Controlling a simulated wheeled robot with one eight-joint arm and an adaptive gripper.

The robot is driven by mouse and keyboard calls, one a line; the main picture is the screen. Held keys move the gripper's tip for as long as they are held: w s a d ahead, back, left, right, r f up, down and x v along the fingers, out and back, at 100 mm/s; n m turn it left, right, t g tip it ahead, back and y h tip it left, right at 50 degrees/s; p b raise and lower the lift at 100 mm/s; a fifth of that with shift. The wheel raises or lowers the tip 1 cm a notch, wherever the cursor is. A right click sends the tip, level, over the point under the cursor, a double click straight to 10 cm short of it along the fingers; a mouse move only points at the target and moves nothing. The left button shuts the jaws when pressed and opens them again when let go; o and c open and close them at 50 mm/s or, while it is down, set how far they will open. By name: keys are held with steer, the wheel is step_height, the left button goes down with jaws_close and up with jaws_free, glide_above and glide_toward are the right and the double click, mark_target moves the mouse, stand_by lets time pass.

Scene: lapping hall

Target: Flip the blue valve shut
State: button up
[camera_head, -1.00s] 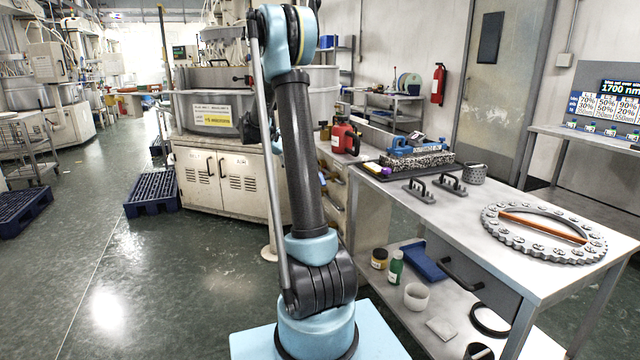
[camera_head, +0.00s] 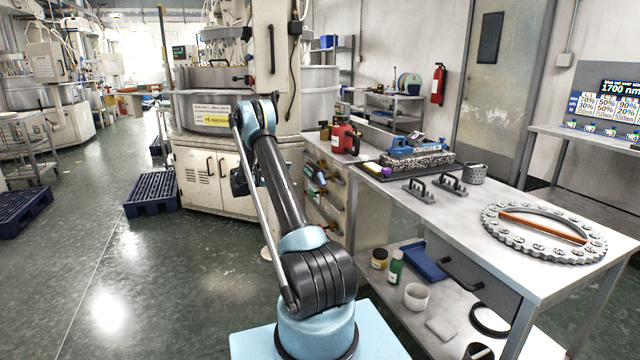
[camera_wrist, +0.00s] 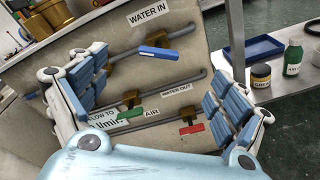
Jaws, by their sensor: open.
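The blue valve (camera_wrist: 159,53) is a flat blue lever on a brass body, on the upper pipe by the "WATER IN" label in the wrist view. Its lever lies at an angle to the pipe. My gripper (camera_wrist: 152,78) is open, with one blue-padded finger at the left and one at the right of the picture. The lever shows between and beyond the fingers, and neither finger touches it. In the head view, my arm hides most of the gripper, and the blue lever is too small to make out.
A green lever (camera_wrist: 130,113) and a red lever (camera_wrist: 191,129) sit on lower pipes, by the "AIR" and "WATER OUT" labels. A workbench (camera_head: 540,280) stands at the right, its lower shelf holding jars and a green bottle (camera_head: 396,267). Open floor lies at the left.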

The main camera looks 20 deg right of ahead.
steer(key=h, duration=0.1)
glide_toward(321, 178)
steer(key=d, duration=0.6)
steer(key=d+f, duration=0.1)
steer(key=d, duration=0.3)
steer(key=shift+w, duration=0.35)
steer(key=c, duration=1.1)
